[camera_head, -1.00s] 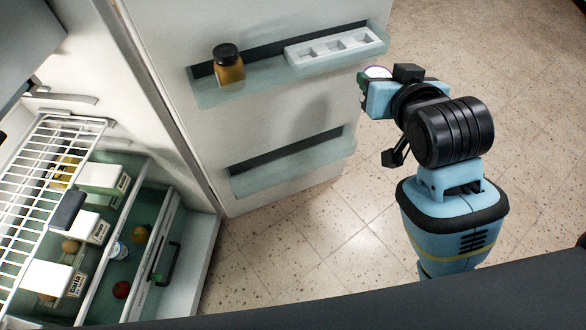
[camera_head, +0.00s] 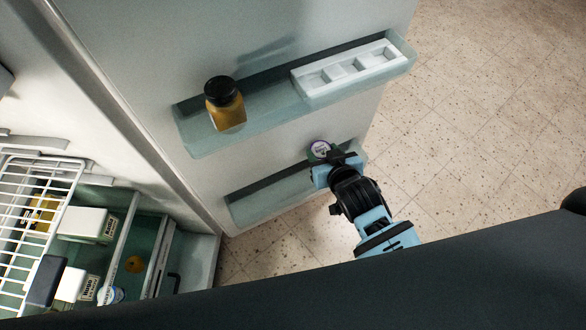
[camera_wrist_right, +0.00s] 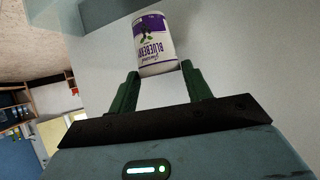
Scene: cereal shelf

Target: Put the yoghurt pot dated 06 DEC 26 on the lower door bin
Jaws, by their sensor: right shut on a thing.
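My right gripper (camera_head: 326,163) is shut on a white yoghurt pot (camera_head: 319,148). The wrist view shows the pot (camera_wrist_right: 154,42) with a purple blueberry label, held between the two green fingers (camera_wrist_right: 158,78). No date can be read on it. The lower door bin (camera_head: 268,203) is a pale green trough low on the open door. The held pot shows at its right end, near the door face; I cannot tell whether it touches the bin. Another white and blue pot (camera_head: 110,295) is inside the fridge. My left gripper is not in view.
The upper door bin (camera_head: 260,117) holds a dark-lidded amber jar (camera_head: 225,105) and a white egg tray (camera_head: 350,72). The visible part of the lower bin looks empty. Cartons (camera_head: 86,223) and a wire shelf (camera_head: 40,210) are at left. Speckled floor (camera_head: 480,130) is clear at right.

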